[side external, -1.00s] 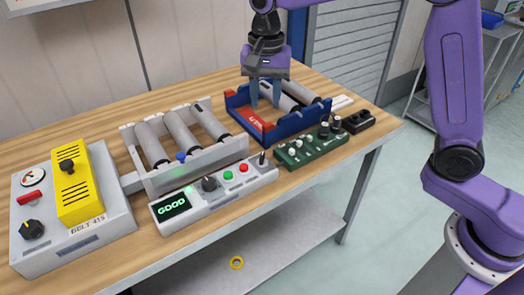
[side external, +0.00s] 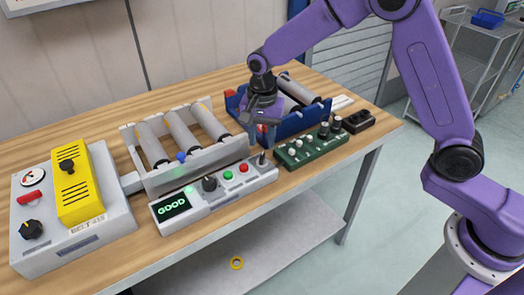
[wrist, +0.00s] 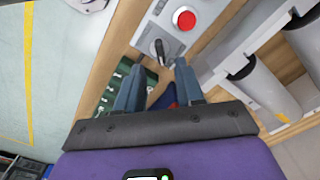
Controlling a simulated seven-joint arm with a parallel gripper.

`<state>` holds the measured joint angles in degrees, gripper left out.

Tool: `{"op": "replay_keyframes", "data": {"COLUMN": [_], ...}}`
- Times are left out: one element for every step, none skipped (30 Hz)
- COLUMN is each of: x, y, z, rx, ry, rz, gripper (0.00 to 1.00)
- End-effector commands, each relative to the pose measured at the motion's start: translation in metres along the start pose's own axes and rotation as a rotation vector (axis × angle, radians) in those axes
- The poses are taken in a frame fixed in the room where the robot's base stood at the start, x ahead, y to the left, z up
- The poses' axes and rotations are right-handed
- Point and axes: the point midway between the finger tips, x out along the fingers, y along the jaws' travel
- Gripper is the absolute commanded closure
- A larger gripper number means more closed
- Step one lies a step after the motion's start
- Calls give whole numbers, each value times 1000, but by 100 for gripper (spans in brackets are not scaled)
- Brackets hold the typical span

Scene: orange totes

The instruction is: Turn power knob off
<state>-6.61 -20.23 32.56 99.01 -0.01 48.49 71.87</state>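A white control panel (side external: 215,199) with a lit green "GOOD" display lies along the front of the table. It carries a black knob (side external: 209,184), a green button, a red button (wrist: 184,19) and a small dark lever-like knob (side external: 262,159) at its right end. No readable label shows which is the power knob. My gripper (side external: 261,138) is just above the panel's right end, pointing down. In the wrist view its two fingers (wrist: 159,68) are apart with nothing between them. The lever-like knob (wrist: 159,48) shows just beyond the fingertips, seemingly untouched.
A grey box (side external: 110,235) with a yellow cover and another black knob (side external: 32,229) stands at the left. A roller conveyor (side external: 205,162) sits behind the panel. A blue tray (side external: 303,120) and a green knob board (side external: 312,148) are close right of my gripper.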

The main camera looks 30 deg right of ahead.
Motion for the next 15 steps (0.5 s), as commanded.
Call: {"op": "replay_keyframes", "data": {"x": [10,15,21,25,30,34,37,40,43,45,47,48,49,50,50], "y": [0,0,1,1,0,0,0,0,0,0,0,0,0,0,0], "z": [0,0,1,1,0,0,0,0,0,0,0,0,0,0,0], "rx": [-1,-1,-1,-1,-1,-1,0,0,0,0,0,0,0,0,0], "ry": [-1,-1,-1,-1,-1,-1,-1,-1,-1,0,0,0,0,0,0], "rz": [4,4,4,3,3,3,2,2,2,1,0,0,0,0,0], "gripper": [63,63,63,63,63,63,63,63,63,63,63,63,63,63,63]}}
